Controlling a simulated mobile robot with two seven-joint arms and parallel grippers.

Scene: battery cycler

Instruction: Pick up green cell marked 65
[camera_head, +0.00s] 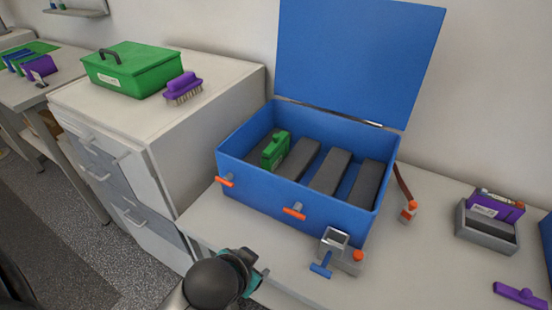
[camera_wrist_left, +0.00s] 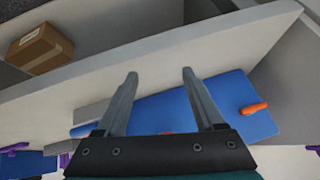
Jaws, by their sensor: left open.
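A green cell (camera_head: 275,150) stands in the open blue box (camera_head: 290,208), in the left part, beside several dark grey blocks. Its marking is too small to read. My left gripper (camera_head: 256,276) is low at the table's front edge, in front of the box and well apart from the cell. In the left wrist view its two fingers (camera_wrist_left: 160,75) are spread with nothing between them. A blue panel with an orange latch (camera_wrist_left: 254,108) shows beyond them; the green cell does not show there. My right gripper is not in view.
The box's raised lid (camera_head: 358,60) stands behind it, and orange latches (camera_head: 294,211) stick out in front. A small grey device (camera_head: 335,245) stands before the box. A grey holder with a purple cell (camera_head: 488,226) is at right. A green case (camera_head: 133,70) sits on the left cabinet.

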